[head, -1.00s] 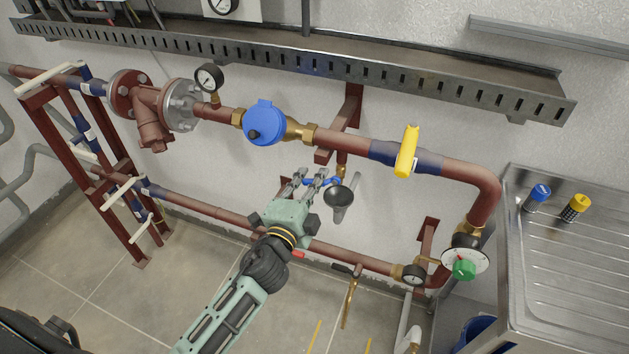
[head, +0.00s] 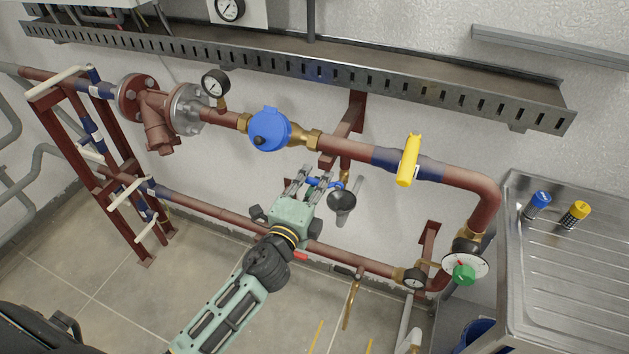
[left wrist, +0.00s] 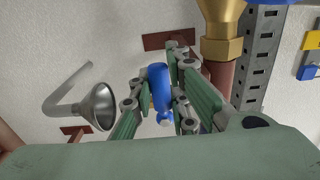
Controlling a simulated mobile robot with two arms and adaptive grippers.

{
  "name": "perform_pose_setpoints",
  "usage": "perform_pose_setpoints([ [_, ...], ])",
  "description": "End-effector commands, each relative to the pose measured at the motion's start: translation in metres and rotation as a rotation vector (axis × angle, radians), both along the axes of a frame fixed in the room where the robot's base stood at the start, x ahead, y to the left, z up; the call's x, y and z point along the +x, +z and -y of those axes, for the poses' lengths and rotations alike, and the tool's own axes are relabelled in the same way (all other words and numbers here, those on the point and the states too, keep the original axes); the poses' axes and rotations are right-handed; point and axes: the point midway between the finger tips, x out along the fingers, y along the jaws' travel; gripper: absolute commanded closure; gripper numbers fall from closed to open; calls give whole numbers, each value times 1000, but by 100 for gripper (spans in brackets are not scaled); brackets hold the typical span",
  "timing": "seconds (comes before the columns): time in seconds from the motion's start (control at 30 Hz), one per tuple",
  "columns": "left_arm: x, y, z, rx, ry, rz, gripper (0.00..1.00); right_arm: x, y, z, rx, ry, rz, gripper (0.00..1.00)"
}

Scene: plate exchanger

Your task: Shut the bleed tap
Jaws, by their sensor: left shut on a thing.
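The bleed tap's blue handle (head: 324,184) sits below the upper red pipe, on a small brass fitting, just above a grey funnel (head: 342,203). My left gripper (head: 314,179) reaches up to it from the lower left and is shut on the handle. In the left wrist view the blue handle (left wrist: 159,88) stands between the two fingers of my left gripper (left wrist: 157,98), which hide part of the tap body. The funnel also shows there (left wrist: 98,106), left of the fingers and apart from them. My right gripper is not in view.
A yellow lever (head: 408,160) and a blue round device (head: 269,130) sit on the upper pipe. The lower red pipe (head: 355,259) runs beneath my left arm. A slotted cable tray (head: 330,74) crosses above. A steel sink unit (head: 560,275) stands at the right.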

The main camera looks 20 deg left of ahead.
Motion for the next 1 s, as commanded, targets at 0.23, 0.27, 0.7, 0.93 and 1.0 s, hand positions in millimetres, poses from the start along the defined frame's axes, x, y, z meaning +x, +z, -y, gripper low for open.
perform_pose_setpoints([
  [0.23, 0, -1, 0, 6, 0, -2, 72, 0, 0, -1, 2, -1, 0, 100],
  [0.27, 0, -1, 0, 6, 0, -2, 69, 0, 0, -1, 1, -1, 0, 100],
  [0.7, -2, 0, 0, 1, 0, 1, 65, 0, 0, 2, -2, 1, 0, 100],
  [0.93, -26, -1, 0, 0, -1, -2, 65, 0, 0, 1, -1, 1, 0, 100],
  [1.0, -37, -2, -1, -1, 0, -3, 65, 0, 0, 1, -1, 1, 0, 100],
])
